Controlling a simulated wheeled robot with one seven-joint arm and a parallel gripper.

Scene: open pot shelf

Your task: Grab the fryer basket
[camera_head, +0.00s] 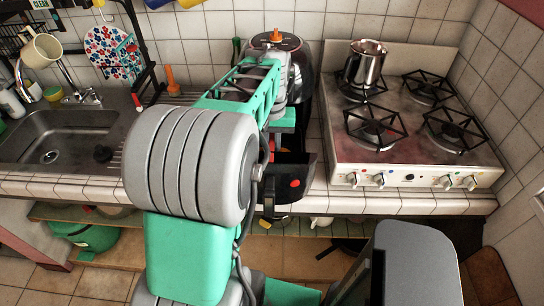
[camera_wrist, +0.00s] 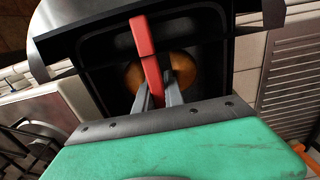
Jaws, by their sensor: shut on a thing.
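The fryer basket (camera_head: 303,172) is a black open-topped drawer in the head view, partly behind my arm, at the counter's front edge. It fills the upper middle of the wrist view (camera_wrist: 215,60), with dark walls and a round orange-brown area partly seen inside. A red bar (camera_wrist: 146,45), seemingly its handle, runs down between my fingers. My gripper (camera_wrist: 160,88) is shut on this red bar. In the head view my arm hides the fingers. The rounded dark fryer (camera_head: 302,85) stands behind, with an orange knob on top.
A stove (camera_head: 410,130) with a steel pot (camera_head: 366,62) is to the right of the fryer. A sink (camera_head: 60,135) is to the left. Below the counter, a shelf holds a green pot (camera_head: 90,236). Floor shows at the lower left.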

